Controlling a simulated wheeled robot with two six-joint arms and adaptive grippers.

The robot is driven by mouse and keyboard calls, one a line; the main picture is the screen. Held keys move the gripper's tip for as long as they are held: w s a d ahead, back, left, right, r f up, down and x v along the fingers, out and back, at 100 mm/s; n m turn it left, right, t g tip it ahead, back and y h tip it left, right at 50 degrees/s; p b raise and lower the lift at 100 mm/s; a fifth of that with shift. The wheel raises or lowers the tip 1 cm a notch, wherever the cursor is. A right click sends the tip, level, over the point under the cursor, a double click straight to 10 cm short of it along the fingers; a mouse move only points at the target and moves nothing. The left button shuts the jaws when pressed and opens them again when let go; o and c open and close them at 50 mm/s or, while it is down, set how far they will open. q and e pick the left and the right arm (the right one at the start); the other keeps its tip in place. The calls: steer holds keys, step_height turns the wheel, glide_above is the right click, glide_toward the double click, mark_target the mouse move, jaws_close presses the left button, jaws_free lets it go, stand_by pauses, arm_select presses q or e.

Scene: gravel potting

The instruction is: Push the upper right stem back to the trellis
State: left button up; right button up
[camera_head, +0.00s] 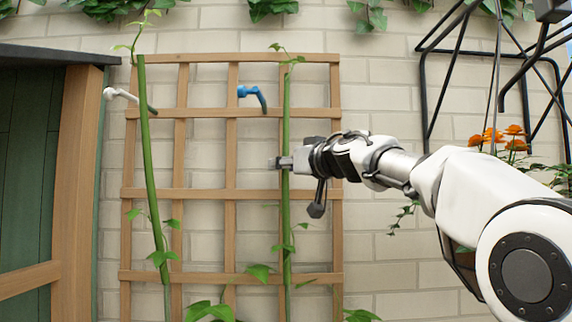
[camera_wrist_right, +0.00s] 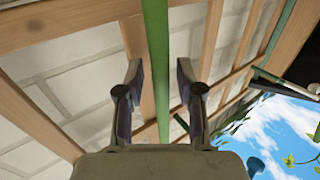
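The right green stem (camera_head: 287,130) stands nearly upright in front of the wooden trellis (camera_head: 230,193), close to its right side. My right gripper (camera_head: 280,163) reaches it from the right at mid height, between the upper and middle rails. In the right wrist view the stem (camera_wrist_right: 157,60) runs between the two fingers of the gripper (camera_wrist_right: 159,80), with a gap on each side; the fingers are apart. My left gripper is not in view.
A white clip (camera_head: 120,95) is at the upper left by the left stem. A wooden post (camera_head: 78,180) stands at the left. A black metal rack (camera_head: 428,90) and orange flowers (camera_head: 495,136) are at the right. Leaves hang along the wall's top.

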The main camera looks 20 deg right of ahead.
steer(key=shift+s+d, duration=0.1)
steer(key=shift+d, duration=0.05)
steer(key=v, duration=0.6)
steer(key=shift+s+f, duration=0.2)
stand_by(0.3)
